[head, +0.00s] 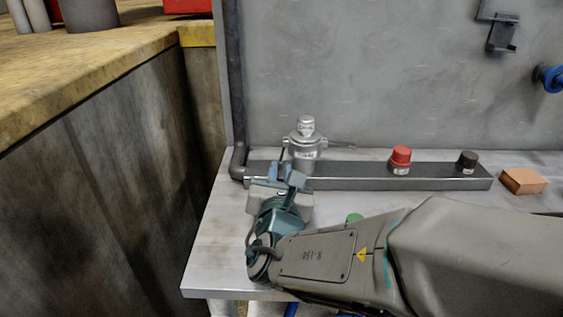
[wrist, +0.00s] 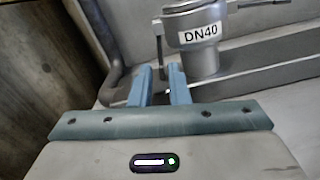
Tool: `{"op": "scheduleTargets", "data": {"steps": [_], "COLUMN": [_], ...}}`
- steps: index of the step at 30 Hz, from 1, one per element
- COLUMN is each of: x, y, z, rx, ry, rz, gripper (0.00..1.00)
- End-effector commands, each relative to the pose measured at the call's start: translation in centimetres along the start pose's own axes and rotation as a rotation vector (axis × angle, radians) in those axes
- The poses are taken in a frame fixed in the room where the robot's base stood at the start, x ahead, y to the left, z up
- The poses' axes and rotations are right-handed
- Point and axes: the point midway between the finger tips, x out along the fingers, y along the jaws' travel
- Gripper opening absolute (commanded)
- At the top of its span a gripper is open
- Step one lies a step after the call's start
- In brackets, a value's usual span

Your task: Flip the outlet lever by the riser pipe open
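A grey metal valve body (head: 304,150) stands on the steel rail, right of the dark riser pipe (head: 236,85). In the wrist view the valve (wrist: 197,40) carries a DN40 label. A thin dark lever (head: 283,157) hangs down on its left, on the riser side. In the wrist view this lever (wrist: 159,52) runs down toward the gap between my fingers. A second, level handle (head: 338,146) sticks out to the right. My gripper (head: 285,174) is open, with its blue fingers apart in front of the valve. I cannot tell whether either finger touches the lever.
A red knob (head: 400,157) and a black knob (head: 467,160) sit on the rail (head: 350,180) further right. A copper-coloured block (head: 523,181) lies at the bench's right. A green item (head: 354,218) is partly hidden behind my arm. A grey panel (head: 400,70) rises behind.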

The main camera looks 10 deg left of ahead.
Motion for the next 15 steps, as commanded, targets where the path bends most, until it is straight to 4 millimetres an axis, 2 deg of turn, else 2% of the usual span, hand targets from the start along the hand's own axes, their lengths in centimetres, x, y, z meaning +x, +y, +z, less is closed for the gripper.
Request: {"op": "scheduleTargets", "data": {"steps": [3,6,15], "x": [2.1,3.2,4.2], "y": [-0.2,-0.1,-0.1], "z": [-0.1,0.0,0.0], "rx": [0.0,0.0,-0.001], "ry": [-0.001,0.0,0.0], "rz": [-0.004,-0.003,-0.001], "gripper": [0.15,0.15,0.15]}}
